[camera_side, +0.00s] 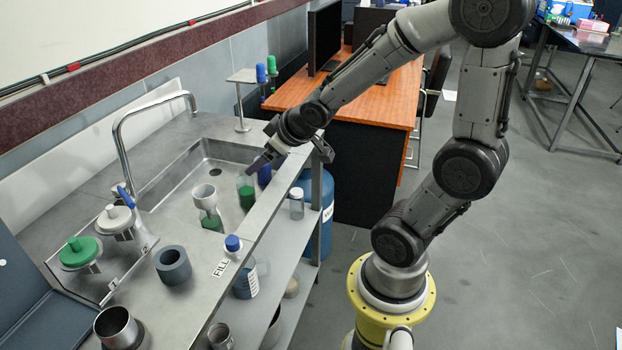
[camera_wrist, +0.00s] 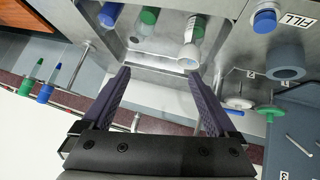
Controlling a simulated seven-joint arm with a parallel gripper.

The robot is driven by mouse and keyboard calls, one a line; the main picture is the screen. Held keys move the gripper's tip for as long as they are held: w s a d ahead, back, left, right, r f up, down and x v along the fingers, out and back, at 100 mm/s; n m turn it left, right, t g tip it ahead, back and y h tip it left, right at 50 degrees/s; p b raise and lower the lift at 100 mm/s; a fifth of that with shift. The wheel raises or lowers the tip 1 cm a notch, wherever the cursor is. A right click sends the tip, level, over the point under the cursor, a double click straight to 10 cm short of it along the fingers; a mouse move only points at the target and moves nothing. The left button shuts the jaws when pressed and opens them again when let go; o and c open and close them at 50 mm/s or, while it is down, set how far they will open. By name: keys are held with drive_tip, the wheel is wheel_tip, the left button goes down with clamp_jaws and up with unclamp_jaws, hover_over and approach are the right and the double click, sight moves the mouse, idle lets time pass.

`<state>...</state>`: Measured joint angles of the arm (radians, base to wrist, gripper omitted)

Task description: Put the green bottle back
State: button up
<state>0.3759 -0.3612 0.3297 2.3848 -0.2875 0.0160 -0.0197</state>
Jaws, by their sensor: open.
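A clear bottle with a green lower part (camera_side: 246,192) stands in the sink area, just below my gripper (camera_side: 262,163) in the side view. It seems to be the one with a green end (camera_wrist: 148,16) at the top of the wrist view. A dark blue item (camera_side: 264,176) is right beside it. A white-topped clear vessel (camera_side: 206,198), with green at its foot, stands to its left. My gripper's purple fingers (camera_wrist: 160,78) are spread apart with nothing between them. The fingertips look apart from the bottle; the exact gap is unclear.
The metal sink (camera_side: 185,185) has a curved faucet (camera_side: 122,140) at its left. A grey ring holder (camera_side: 173,265), green-lidded fixture (camera_side: 80,252) and small raised stand (camera_side: 242,77) are nearby.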

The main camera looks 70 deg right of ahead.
drive_tip(key=s+a+r+g+y, duration=0.1)
drive_tip(key=s+a+r, duration=0.1)
drive_tip(key=s+a, duration=0.4)
drive_tip(key=s+a+r+g+y, duration=0.1)
drive_tip(key=s+a+r+y, duration=0.1)
drive_tip(key=s+a, duration=0.4)
drive_tip(key=s+r, duration=0.1)
drive_tip(key=s, duration=0.2)
drive_tip(key=shift+a+r+n+g, duration=0.25)
drive_tip(key=shift+a+n+g, duration=0.05)
drive_tip(key=shift+n, duration=0.1)
